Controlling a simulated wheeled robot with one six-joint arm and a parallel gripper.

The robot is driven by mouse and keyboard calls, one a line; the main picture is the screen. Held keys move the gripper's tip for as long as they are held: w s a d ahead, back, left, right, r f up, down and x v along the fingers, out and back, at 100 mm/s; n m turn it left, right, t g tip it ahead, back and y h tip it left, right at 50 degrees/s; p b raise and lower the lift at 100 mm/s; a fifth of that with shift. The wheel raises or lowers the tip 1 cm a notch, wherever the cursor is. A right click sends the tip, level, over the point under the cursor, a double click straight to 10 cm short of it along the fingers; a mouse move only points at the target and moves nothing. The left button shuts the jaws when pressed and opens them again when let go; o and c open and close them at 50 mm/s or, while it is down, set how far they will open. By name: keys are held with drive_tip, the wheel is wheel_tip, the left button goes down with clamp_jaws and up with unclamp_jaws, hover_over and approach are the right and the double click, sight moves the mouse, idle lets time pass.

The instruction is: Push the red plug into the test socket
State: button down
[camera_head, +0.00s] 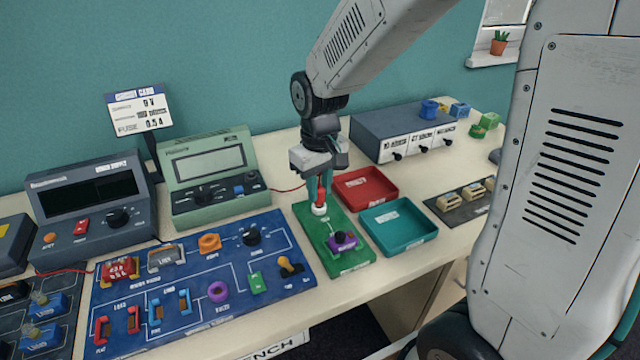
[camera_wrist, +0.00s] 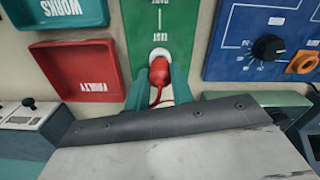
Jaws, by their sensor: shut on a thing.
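The red plug (camera_head: 321,198) is held upright between the teal fingers of my gripper (camera_head: 321,190). In the wrist view, the plug (camera_wrist: 159,72) sits between the two fingertips, with a red cable curling below it. The test socket (camera_head: 319,209) is a white round fitting on the green board (camera_head: 350,256). The plug's lower end is at the socket and appears lined up with it. In the wrist view, the socket's white rim (camera_wrist: 158,52) shows just past the plug, beside the TEST label. How deep the plug sits is hidden.
A purple part (camera_head: 342,241) sits on the green board's near end. Red (camera_head: 366,187) and teal (camera_head: 399,220) trays lie close on the right. The blue circuit board (camera_head: 200,285) is close on the left. A green meter (camera_head: 208,170) stands behind.

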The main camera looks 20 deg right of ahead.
drive_tip(key=shift+f, duration=0.55)
idle(0.4)
drive_tip(key=c, duration=0.7)
unclamp_jaws()
drive_tip(key=shift+o, duration=0.2)
drive_tip(key=shift+r, duration=4)
drive_tip(key=s+d+r+m, duration=0.1)
drive_tip(key=s+r, duration=0.2)
drive_tip(key=s, duration=0.8)
drive_tip(key=s+d+r+m+t, duration=0.1)
drive_tip(key=s+d+r, duration=0.1)
drive_tip(key=s, duration=0.9)
drive_tip(key=shift+r+m, duration=0.3)
drive_tip(key=shift+r, duration=0.1)
